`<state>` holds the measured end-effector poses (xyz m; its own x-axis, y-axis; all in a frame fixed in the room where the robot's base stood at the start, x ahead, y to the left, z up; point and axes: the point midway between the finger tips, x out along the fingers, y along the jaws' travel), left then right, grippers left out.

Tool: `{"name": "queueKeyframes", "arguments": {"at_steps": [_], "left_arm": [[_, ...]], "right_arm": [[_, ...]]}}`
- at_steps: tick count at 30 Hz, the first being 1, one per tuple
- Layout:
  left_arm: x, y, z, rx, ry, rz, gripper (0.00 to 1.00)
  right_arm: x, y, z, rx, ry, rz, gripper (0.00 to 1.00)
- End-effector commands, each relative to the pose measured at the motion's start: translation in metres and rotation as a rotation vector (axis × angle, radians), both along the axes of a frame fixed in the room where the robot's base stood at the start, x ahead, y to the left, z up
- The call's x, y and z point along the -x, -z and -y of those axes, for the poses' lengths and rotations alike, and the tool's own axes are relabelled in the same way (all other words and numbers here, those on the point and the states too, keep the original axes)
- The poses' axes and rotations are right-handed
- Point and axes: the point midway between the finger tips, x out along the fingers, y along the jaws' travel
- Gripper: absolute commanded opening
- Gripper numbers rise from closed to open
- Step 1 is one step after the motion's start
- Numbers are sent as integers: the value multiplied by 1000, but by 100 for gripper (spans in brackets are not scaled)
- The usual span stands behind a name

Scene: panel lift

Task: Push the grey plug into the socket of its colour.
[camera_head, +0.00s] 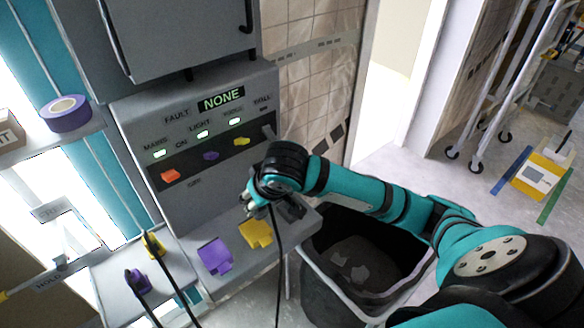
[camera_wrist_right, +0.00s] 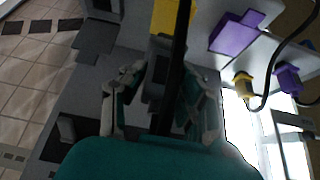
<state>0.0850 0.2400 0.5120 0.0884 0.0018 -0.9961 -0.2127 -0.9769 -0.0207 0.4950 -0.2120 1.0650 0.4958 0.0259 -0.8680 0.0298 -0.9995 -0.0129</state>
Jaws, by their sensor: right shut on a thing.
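My right gripper (camera_head: 265,208) is shut on the grey plug. In the right wrist view the plug (camera_wrist_right: 158,72) shows between the fingers of my gripper (camera_wrist_right: 160,98), with its black cord in front. In the head view the gripper hides most of the plug, and the cord hangs down. The grey socket (camera_wrist_right: 95,40) is a grey shape beside the yellow socket; in the head view it (camera_head: 293,208) is partly hidden behind my gripper. The plug looks apart from it, above the ledge. My left gripper is not in view.
The yellow socket (camera_head: 256,233) and purple socket (camera_head: 215,256) sit left of my gripper. A yellow plug (camera_head: 154,246) and purple plug (camera_head: 138,281) stand on a side shelf with cords. A black bin (camera_head: 340,290) is below right. The display (camera_head: 221,99) reads NONE.

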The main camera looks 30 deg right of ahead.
Motion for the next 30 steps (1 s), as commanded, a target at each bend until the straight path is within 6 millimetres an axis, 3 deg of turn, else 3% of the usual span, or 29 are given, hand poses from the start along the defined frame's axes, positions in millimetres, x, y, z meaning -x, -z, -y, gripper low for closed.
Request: {"name": "queueKeyframes", "arguments": {"at_steps": [1, 3, 9, 15, 30], "left_arm": [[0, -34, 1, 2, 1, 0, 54], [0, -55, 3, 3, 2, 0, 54], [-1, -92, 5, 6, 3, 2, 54], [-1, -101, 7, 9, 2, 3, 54], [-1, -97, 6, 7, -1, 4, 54]], "right_arm": [[-7, -9, 16, 4, 5, -13, 0], [-17, -1, 36, -1, 2, -13, 0], [-31, 20, 89, -16, -5, -9, 0], [-34, 30, 111, -24, -9, -4, 0], [-34, 36, 113, -26, -10, -2, 0]]}}
